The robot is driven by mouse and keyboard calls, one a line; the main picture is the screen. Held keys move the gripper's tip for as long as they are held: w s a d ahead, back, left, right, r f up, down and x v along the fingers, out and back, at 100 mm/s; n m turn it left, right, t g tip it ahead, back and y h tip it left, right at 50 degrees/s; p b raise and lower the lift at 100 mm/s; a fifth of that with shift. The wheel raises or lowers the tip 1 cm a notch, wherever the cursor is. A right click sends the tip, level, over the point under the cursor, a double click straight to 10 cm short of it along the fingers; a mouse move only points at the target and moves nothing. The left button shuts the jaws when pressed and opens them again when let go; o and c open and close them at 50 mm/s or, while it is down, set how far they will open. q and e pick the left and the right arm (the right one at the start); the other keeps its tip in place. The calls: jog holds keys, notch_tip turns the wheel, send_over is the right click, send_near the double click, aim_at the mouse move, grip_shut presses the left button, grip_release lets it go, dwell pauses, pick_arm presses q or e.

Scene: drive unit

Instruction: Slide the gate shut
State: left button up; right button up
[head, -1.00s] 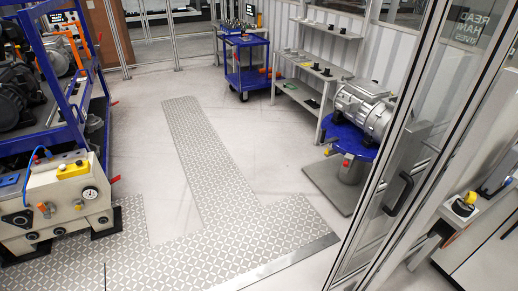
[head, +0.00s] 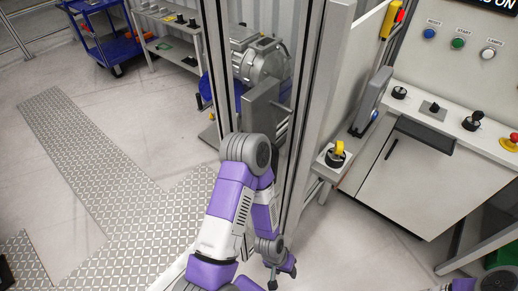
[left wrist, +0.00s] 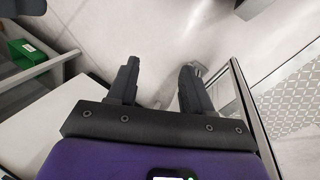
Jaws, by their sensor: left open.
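The gate is a tall metal-framed clear panel (head: 303,110) in the middle of the head view. A grey plate with a dark handle shows on it, partly behind my arm. My left arm rises in front of the gate and bends down. My left gripper (head: 283,275) hangs low, to the right of the arm, and appears apart from the handle. In the left wrist view, the two dark fingers (left wrist: 159,66) are spread with nothing between them. A framed edge (left wrist: 241,105) that may be the gate stands right of them.
A white control cabinet (head: 425,170) with buttons and knobs stands at right. A small box with a yellow-topped switch (head: 337,153) juts out beside the gate post. A motor (head: 262,65) shows behind the panel. Patterned floor plates (head: 95,150) and open floor lie at left.

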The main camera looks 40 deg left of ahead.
pick_arm(q)
jog(key=w+a+n+t+y, duration=0.1)
jog(key=w+a+t+y, duration=0.1)
jog(key=w+a+y, duration=0.3)
jog(key=n+t+y, duration=0.6)
jog(key=t+y, duration=0.2)
jog(key=y, duration=0.5)
send_near(276, 162)
jog(key=x, duration=0.4)
jog(key=shift+a+n, duration=0.1)
jog(key=shift+n, duration=0.2)
jog(key=x, duration=0.7)
jog(key=shift+w, duration=0.1)
grip_shut()
